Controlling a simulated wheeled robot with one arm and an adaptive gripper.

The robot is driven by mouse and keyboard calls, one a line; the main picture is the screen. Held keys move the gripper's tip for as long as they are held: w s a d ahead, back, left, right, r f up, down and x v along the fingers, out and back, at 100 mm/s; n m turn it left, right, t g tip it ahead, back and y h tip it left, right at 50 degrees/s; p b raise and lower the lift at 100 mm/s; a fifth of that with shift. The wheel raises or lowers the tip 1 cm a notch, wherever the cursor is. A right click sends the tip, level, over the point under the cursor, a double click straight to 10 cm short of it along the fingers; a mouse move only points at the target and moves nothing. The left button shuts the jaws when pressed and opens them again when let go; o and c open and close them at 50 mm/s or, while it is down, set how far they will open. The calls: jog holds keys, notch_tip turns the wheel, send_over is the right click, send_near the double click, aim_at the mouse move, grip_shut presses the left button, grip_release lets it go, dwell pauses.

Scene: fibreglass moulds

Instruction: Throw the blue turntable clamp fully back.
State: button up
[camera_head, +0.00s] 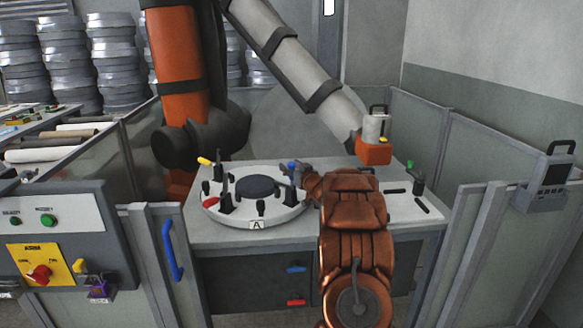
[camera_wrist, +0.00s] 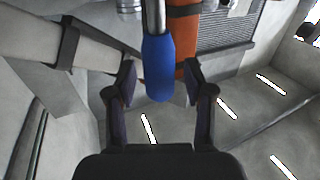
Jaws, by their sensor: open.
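The blue clamp handle (camera_head: 292,165) stands at the right side of the round white turntable (camera_head: 232,212), partly hidden by my gripper (camera_head: 300,173) in the head view. In the wrist view the blue grip (camera_wrist: 158,70) on its metal rod comes down from the top, between the two fingers of my open gripper (camera_wrist: 160,82). A gap shows on each side of the grip, so the fingers do not close on it.
Other clamps on the turntable have a yellow handle (camera_head: 204,161) and a red handle (camera_head: 206,187). A green-handled clamp (camera_head: 411,166) stands on the table at right. A large orange robot arm (camera_head: 180,65) reaches over the table. Grey panels (camera_head: 470,140) fence the sides.

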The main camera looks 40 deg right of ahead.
jog(key=shift+c, duration=0.4)
grip_shut()
